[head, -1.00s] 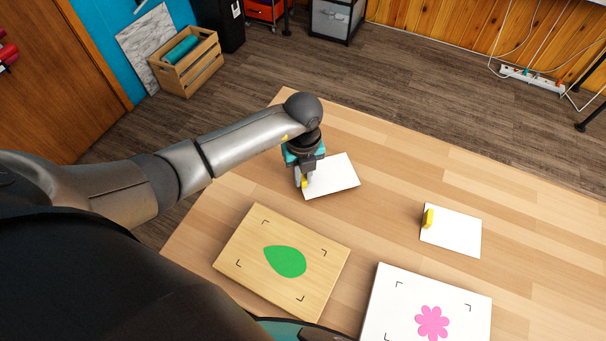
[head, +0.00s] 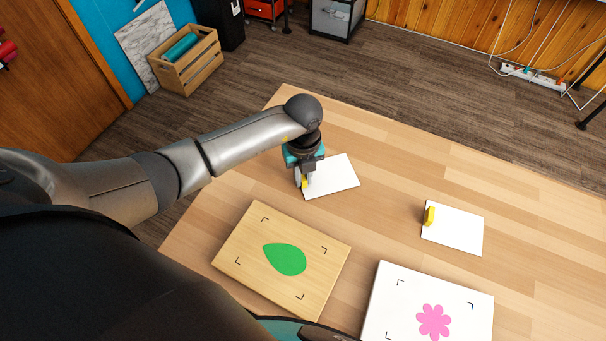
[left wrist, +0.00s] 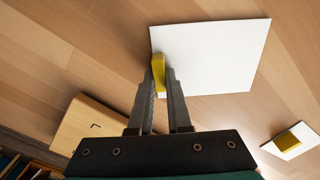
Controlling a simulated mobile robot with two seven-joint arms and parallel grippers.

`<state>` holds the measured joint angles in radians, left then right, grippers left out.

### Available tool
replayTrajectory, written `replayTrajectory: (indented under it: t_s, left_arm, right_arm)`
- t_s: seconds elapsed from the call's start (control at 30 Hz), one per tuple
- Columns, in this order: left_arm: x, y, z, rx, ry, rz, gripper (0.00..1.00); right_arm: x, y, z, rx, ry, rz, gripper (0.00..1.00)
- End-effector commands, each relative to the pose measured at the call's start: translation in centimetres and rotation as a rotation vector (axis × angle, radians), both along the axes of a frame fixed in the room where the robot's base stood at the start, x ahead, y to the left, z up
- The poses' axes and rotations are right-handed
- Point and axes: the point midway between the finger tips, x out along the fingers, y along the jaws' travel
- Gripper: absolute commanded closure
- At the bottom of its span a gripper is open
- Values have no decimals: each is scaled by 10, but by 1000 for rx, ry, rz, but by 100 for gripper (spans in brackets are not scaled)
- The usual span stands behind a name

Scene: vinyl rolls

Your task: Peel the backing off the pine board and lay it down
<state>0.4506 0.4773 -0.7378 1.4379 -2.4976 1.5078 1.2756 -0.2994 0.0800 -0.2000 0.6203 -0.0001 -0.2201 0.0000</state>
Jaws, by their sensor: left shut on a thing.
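The pine board (head: 237,257) lies at the front of the table with a green leaf shape (head: 285,259) on it, inside corner marks. A white backing sheet (head: 337,176) with a yellow tab lies behind the board, on or just over the table. My left gripper (head: 302,184) is at the sheet's left edge, shut on the yellow tab. In the left wrist view the fingers close on the yellow tab (left wrist: 159,73) at the edge of the white sheet (left wrist: 213,55). My right gripper is not in view.
A white board (head: 385,300) with a pink flower (head: 433,322) lies at front right, partly cut off. A second white sheet (head: 455,230) with an upright yellow tab (head: 430,216) lies at the right. The table (head: 530,190) is clear between the sheets and at far right.

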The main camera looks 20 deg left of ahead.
Motion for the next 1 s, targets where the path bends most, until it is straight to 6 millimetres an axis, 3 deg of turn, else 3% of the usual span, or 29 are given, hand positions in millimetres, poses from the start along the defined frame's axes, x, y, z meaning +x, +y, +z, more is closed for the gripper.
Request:
replayTrajectory:
  t_s: [0.2, 0.23, 0.5, 0.7, 1.0]
  left_arm:
    - [0, 0, -1, 0, 0, 1, 100]
    - [0, 0, -1, 0, 0, 1, 82]
    - [0, 0, -1, 0, 0, 1, 51]
    - [0, 0, -1, 1, 1, 1, 49]
    - [0, 0, -1, 1, 1, 1, 15]
  right_arm:
    - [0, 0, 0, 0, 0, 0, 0]
    - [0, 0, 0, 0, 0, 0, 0]
    - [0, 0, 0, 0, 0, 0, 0]
    - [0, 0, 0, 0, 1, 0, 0]
    - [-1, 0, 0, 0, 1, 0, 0]
